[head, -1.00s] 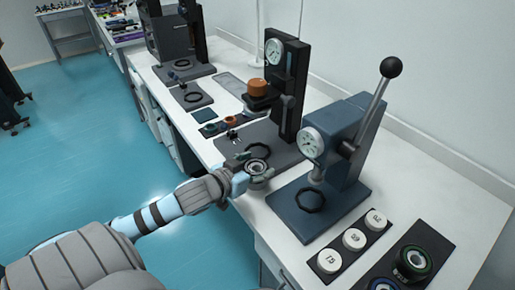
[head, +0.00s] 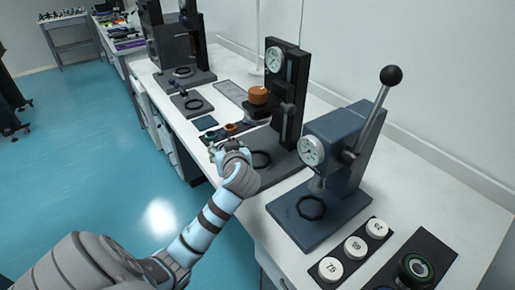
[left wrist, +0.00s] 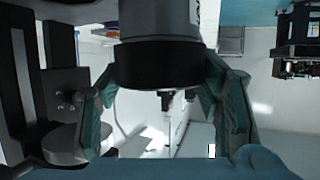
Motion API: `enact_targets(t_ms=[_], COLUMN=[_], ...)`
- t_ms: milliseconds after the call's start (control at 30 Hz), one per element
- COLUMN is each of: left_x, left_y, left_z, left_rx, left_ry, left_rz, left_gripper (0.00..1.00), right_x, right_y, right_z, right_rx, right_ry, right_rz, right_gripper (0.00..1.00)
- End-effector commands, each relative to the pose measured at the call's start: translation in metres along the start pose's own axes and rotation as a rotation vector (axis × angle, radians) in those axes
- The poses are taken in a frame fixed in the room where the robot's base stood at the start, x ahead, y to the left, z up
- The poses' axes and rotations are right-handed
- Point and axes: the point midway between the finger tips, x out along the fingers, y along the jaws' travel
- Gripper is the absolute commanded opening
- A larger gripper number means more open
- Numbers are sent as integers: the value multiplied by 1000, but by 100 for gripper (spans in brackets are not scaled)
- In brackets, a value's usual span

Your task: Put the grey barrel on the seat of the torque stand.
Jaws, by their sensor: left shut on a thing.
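My left gripper (head: 230,148) is at the front edge of the bench, left of the tall black stand (head: 285,95) with a dial. In the left wrist view its fingers (left wrist: 160,78) are closed on the sides of a grey barrel (left wrist: 158,22) with a black band. In the head view the barrel is mostly hidden by the gripper. A blue-grey lever press (head: 340,145) has another ring seat (head: 311,208). I cannot tell by label which one is the torque stand. My right gripper is not in view.
An orange-topped part (head: 258,96) sits on the black stand's arm. White numbered caps (head: 355,247) lie on a dark tray at the front right. More stands (head: 180,75) are farther back. The blue floor (head: 90,150) at left is clear.

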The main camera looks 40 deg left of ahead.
Motion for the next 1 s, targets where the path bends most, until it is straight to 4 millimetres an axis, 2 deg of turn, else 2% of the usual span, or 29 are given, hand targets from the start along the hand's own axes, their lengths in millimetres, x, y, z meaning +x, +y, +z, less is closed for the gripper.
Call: enact_targets(t_ms=[33, 200, 300, 400, 500, 667, 833, 867, 967, 1000], left_x=[5, 20, 27, 32, 35, 46, 46, 46, 46, 46], left_y=[14, 61, 82, 94, 99, 98, 98, 98, 98, 98], left_z=[-1, -8, -11, -14, -9, 18, 18, 19, 19, 19], left_rx=[-6, -2, 1, 0, 3, 4, 1, 2, 2, 2], left_ry=[-2, -1, -1, 1, 1, 0, 2, 0, 0, 0], left_rz=[2, 3, 2, 2, 1, 2, 2, 2, 2, 2], left_gripper=[26, 27, 27, 27, 27, 27, 27, 62, 78, 79], right_x=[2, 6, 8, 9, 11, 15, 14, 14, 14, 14], right_y=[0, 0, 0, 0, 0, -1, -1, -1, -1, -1], right_z=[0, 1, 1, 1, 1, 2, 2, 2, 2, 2], right_rx=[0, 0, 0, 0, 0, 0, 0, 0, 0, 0], right_ry=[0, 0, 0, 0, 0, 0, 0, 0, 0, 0], right_rz=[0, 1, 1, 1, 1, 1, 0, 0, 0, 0], right_gripper=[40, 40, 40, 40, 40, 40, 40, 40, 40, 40])
